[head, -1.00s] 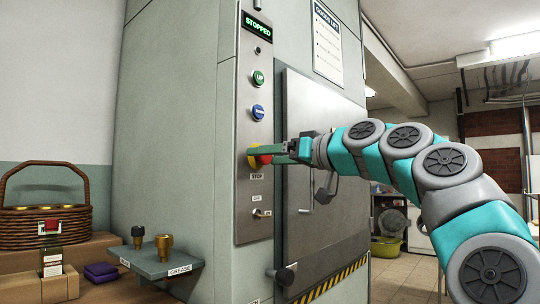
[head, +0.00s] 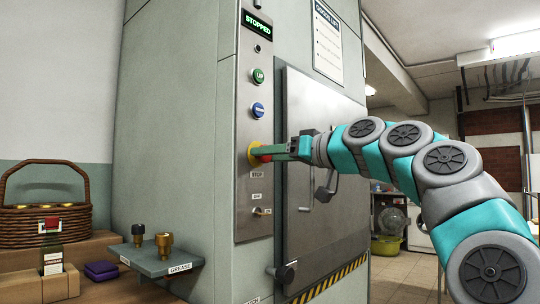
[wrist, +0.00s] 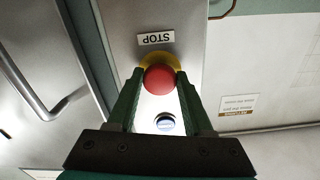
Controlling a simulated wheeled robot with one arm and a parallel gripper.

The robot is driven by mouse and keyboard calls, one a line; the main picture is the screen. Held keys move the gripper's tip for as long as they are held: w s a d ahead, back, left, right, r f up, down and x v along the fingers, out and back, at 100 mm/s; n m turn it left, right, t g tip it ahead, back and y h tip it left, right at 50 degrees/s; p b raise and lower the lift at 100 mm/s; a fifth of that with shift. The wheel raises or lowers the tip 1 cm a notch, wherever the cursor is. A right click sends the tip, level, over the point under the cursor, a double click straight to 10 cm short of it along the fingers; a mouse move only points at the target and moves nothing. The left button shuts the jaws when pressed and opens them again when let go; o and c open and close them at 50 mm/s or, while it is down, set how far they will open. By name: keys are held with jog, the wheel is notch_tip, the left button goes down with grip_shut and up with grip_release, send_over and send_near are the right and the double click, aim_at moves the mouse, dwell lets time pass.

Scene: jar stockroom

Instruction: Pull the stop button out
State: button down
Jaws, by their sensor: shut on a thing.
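The stop button is a red mushroom knob (wrist: 160,79) on a yellow surround (head: 253,155), set in the steel control panel (head: 256,205) of the lift. The STOP label (wrist: 156,38) is beside it, upside down in the wrist view. My gripper (head: 262,151) reaches it from the right in the head view, its green fingers on either side of the red knob. The fingers are shut on the knob. In the head view the fingers hide most of the red. The display (head: 257,23) above reads STOPPED.
A green UP button (head: 258,76) and a blue button (head: 258,110) sit above the stop button, and a key switch (head: 261,211) below. The steel door with its handle (head: 326,186) is right of the panel. A small shelf (head: 160,257) with brass fittings juts out at lower left.

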dwell(0.4)
jog(key=shift+s+d+f+b, duration=0.1)
jog(key=shift+s+d+b, duration=0.3)
jog(key=shift+d, duration=0.1)
jog(key=shift+c, duration=1.5)
grip_release()
jog(key=v, duration=0.8)
jog(key=shift+b, duration=0.45)
jog(key=shift+a, duration=0.1)
